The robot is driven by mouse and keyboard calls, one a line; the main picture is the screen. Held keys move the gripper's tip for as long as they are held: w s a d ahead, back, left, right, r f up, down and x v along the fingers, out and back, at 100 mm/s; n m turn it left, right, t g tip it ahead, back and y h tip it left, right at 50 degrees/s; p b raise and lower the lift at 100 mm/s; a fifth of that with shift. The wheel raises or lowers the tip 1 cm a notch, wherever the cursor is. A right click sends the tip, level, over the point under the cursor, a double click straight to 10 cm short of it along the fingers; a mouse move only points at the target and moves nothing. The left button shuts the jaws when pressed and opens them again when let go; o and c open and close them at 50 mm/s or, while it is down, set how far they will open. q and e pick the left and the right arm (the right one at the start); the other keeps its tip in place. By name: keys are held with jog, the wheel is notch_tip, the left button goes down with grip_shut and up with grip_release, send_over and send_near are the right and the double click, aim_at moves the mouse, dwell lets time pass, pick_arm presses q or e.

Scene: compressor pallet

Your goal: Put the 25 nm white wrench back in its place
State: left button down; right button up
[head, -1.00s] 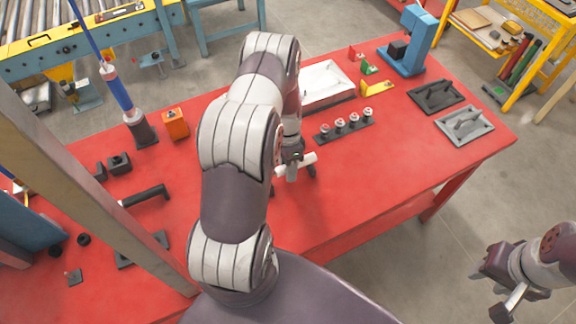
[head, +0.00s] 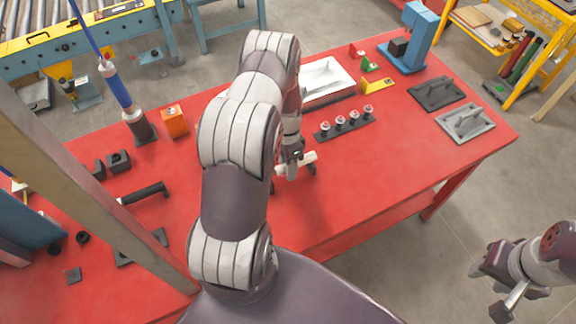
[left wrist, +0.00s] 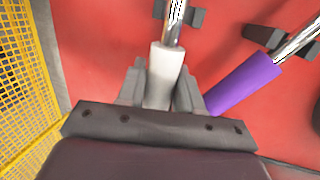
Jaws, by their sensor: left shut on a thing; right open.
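The white wrench has a white handle (left wrist: 163,75) and a bright metal shaft, shown in the left wrist view. My left gripper (left wrist: 158,92) is shut on the white handle, with one finger on each side. The shaft runs to a dark holder (left wrist: 197,17) at the top; I cannot tell whether it rests in it or is above it. In the head view my left gripper (head: 293,168) is low over the red table, with a white end of the handle (head: 309,158) showing. My right gripper (head: 505,288) is open and empty, off the table at the lower right.
A purple-handled wrench (left wrist: 240,85) lies close on the right, by another dark holder (left wrist: 265,36). On the red table (head: 400,150) stand a dark rack with several small parts (head: 344,128), grey trays (head: 465,123) and an orange block (head: 175,122). My left arm hides the table's middle.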

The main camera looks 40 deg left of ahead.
pick_arm(q)
jog(key=shift+f+b, duration=0.65)
jog(key=shift+f, duration=0.2)
jog(key=c, duration=0.7)
grip_release()
jog(key=shift+o, duration=0.2)
jog(key=shift+w+a+r, duration=0.15)
jog(key=shift+w+r, duration=0.05)
jog(key=shift+r, duration=0.2)
jog(key=b+v, duration=0.1)
jog(key=v, duration=1.1)
jog(key=shift+s, duration=0.2)
